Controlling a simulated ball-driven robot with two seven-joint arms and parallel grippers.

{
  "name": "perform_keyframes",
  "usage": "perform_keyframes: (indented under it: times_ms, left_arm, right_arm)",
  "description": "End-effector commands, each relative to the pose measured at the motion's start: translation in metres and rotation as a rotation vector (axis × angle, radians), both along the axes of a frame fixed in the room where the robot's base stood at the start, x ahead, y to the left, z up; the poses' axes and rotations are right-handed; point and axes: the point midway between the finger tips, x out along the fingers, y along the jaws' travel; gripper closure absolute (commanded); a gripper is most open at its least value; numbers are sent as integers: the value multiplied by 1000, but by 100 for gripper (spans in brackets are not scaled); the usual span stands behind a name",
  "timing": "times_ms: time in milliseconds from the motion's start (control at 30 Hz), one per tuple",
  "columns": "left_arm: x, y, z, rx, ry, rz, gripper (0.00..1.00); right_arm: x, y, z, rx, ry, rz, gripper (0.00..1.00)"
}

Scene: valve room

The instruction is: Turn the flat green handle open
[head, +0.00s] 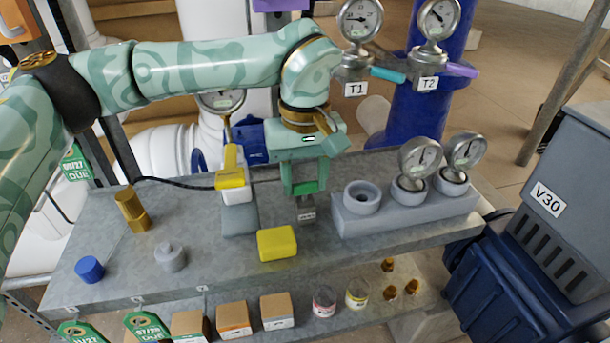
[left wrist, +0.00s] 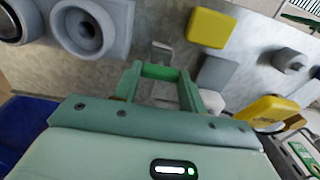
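My left gripper (head: 306,180) hangs over the middle of the grey bench. In the left wrist view its fingers (left wrist: 160,85) stand apart, with a bright green piece (left wrist: 160,72) spanning between their tips. A small metal part shows just beyond the green piece, and in the head view a small grey labelled part (head: 306,209) hangs below. I cannot tell whether this piece is a valve handle. A teal-green handle (head: 387,74) sticks out right of the gauge fitting labelled T1, well apart from the gripper. My right gripper is not in view.
A purple handle (head: 460,70) is at T2. On the bench (head: 330,255) are a yellow block (head: 277,243), a grey gauge holder (head: 350,222), a brass fitting (head: 133,211) and a blue cap (head: 90,269). A yellow-handled item (head: 231,170) stands left of the gripper. Cabinet V30 (head: 560,165) is at right.

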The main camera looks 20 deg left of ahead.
Motion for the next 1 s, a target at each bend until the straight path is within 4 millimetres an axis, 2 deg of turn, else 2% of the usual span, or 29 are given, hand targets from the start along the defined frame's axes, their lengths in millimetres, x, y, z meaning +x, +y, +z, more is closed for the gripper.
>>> perform_keyframes:
  times_ms: [267,467,667,1000]
  left_arm:
    - [0,0,1,1,1,10,81]
    - [-1,0,5,0,-2,73,81]
    - [-1,0,8,1,-3,208,81]
    - [-1,0,8,0,-2,527,81]
  right_arm:
    - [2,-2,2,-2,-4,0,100]
    - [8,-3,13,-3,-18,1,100]
    - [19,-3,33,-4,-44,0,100]
    - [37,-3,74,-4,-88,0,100]
